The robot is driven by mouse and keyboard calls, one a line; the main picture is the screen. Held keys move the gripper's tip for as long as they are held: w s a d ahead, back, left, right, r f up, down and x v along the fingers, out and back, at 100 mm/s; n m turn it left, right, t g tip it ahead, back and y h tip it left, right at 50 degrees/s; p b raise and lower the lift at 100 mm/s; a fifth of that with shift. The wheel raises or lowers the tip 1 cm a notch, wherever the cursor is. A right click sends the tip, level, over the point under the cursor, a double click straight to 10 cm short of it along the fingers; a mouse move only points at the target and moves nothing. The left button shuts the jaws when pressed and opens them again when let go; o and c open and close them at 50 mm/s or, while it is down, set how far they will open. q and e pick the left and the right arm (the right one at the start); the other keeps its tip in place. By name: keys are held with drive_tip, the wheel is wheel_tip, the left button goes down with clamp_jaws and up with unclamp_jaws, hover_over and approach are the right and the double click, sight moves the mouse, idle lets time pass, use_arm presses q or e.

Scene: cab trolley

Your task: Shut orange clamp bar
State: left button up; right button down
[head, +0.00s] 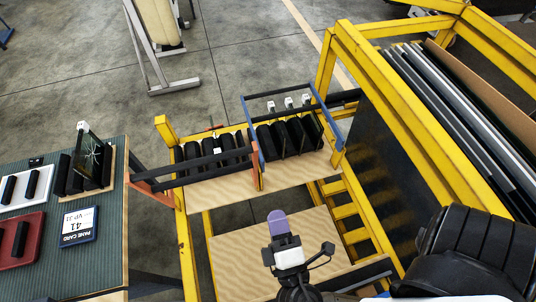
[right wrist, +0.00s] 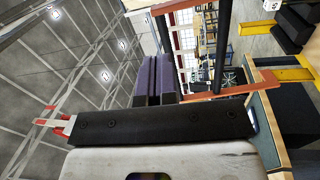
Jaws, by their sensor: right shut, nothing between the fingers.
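The orange clamp bar shows in the head view as orange end pieces (head: 140,173) with a black padded bar (head: 205,162) between them. It lies across the front of the left bay of the trolley shelf, before several dark upright slots. In the right wrist view its orange arm (right wrist: 212,94) crosses beyond my fingers. My right gripper (head: 277,216), with purple fingers, is shut and empty, in front of the shelf and to the right of the bar. The fingers (right wrist: 155,78) also show in the right wrist view, apart from the bar as far as I can tell. My left gripper is not in view.
A blue clamp frame (head: 330,122) stands over the right bay. The yellow trolley frame (head: 366,62) with leaning panels rises at right. A green-topped table (head: 112,215) with trays and a glass-pane holder is at left. A lower wooden shelf (head: 235,250) lies below my right gripper.

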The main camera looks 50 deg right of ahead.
drive_tip(key=n, duration=0.1)
drive_tip(key=p, duration=0.3)
approach(255, 153)
drive_tip(key=shift+t+y, duration=0.3)
drive_tip(key=x, duration=0.6)
drive_tip(key=shift+s+d+r, duration=0.1)
drive_tip(key=shift+s+r, duration=0.05)
drive_tip(key=shift+x, duration=0.8)
